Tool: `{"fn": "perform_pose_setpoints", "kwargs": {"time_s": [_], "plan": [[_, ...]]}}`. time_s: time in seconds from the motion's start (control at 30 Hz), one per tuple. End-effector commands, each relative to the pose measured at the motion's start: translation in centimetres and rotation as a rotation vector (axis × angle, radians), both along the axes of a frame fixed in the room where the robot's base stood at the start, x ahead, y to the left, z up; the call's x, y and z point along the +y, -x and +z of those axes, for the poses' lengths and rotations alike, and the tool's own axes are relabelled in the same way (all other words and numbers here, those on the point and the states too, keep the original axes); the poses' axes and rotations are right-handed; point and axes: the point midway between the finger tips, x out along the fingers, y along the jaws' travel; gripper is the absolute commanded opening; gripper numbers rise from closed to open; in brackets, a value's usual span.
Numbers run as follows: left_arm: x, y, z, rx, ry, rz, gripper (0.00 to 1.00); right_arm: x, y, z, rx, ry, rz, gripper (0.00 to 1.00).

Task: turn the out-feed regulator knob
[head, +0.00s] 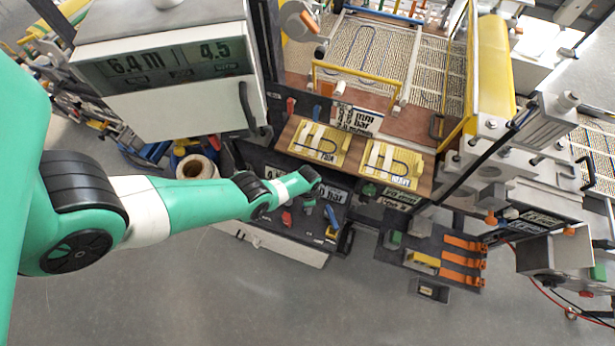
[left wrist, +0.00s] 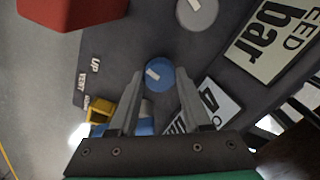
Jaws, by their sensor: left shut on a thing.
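My left gripper (left wrist: 158,82) reaches down to a dark control panel (left wrist: 125,45) in the left wrist view. Its two fingers are shut on a round blue knob (left wrist: 158,72) with a white pointer mark, one finger on each side. A grey knob (left wrist: 197,12) with a white mark sits farther up, beside a sign (left wrist: 272,38) partly reading "EED bar". Which knob is the out-feed regulator cannot be read for sure. In the head view the left gripper (head: 312,178) is over the panel, and my wrist hides the knob. My right gripper is not in view.
A red block (left wrist: 70,12) and a yellow part (left wrist: 99,111) are close to the left gripper. In the head view a wooden shelf with yellow sample plates (head: 318,142) lies just behind the wrist. A box with displays (head: 165,70) stands left. Open floor is in front.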

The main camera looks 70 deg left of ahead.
Motion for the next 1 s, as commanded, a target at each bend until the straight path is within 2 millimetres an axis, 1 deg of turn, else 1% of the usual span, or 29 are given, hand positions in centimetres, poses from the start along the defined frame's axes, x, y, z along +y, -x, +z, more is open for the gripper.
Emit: {"fn": "perform_pose_setpoints", "kwargs": {"time_s": [0.1, 0.33, 0.83, 0.87, 1.0], "plan": [[-0.01, 0.02, -0.03, 0.0, 0.0, -0.065, 0.0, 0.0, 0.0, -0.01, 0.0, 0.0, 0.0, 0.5], [-0.02, 0.02, -0.04, 0.0, 0.0, -0.142, 0.0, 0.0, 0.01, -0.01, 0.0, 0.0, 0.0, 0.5], [-0.02, 0.03, -0.04, 0.0, 0.0, -0.164, 0.0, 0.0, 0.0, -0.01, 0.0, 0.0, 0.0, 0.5], [-0.02, 0.03, -0.04, 0.0, 0.0, -0.163, 0.5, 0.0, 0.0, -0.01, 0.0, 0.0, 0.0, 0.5], [-0.02, 0.03, -0.03, 0.0, 0.0, -0.163, 0.75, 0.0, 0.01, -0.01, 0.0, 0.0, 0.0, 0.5]]}}
